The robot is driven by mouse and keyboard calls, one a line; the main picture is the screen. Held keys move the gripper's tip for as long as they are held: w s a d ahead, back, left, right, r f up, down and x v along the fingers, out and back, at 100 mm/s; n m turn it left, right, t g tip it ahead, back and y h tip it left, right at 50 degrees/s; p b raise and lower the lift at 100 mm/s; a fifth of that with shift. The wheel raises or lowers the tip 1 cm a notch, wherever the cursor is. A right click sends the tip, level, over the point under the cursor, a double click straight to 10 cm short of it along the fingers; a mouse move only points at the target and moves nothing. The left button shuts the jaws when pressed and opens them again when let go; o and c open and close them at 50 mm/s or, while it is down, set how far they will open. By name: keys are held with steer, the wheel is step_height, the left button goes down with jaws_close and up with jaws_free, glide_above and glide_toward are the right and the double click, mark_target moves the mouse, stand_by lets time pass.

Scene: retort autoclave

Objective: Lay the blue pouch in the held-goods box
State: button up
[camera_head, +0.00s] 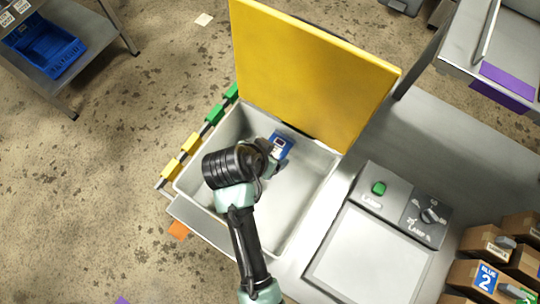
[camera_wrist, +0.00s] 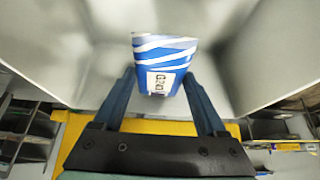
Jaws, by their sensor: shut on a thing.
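The blue pouch (camera_head: 282,145) is blue and white with a small printed label. It also shows in the wrist view (camera_wrist: 163,62), between the two fingertips of my gripper (camera_wrist: 159,80). My gripper (camera_head: 274,156) is shut on the pouch, over the inside of a pale grey open-topped box (camera_head: 295,228). The box has a raised yellow lid (camera_head: 315,70) at its back, and no name on it is readable. The pouch is near the lid side of the box. Whether it touches the box floor I cannot tell. My arm covers part of the box's middle.
Green and yellow blocks (camera_head: 190,142) line the box's left edge. Right of the box are a panel with a green button (camera_head: 378,188), a knob (camera_head: 431,214) and a pale flat plate (camera_head: 368,262). Brown cartons (camera_head: 470,274) stand at the lower right. The box's front part looks empty.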

step_height(320, 180, down, 9)
steer(key=shift+f, duration=0.15)
steer(key=shift+f, duration=0.1)
stand_by(0.3)
steer(key=o, duration=1.4)
steer(key=shift+c, duration=0.2)
steer(key=shift+r, duration=0.3)
steer(key=v, duration=1.1)
steer(key=shift+s+r, duration=0.2)
steer(key=shift+r, duration=0.1)
steer(key=shift+a, duration=0.1)
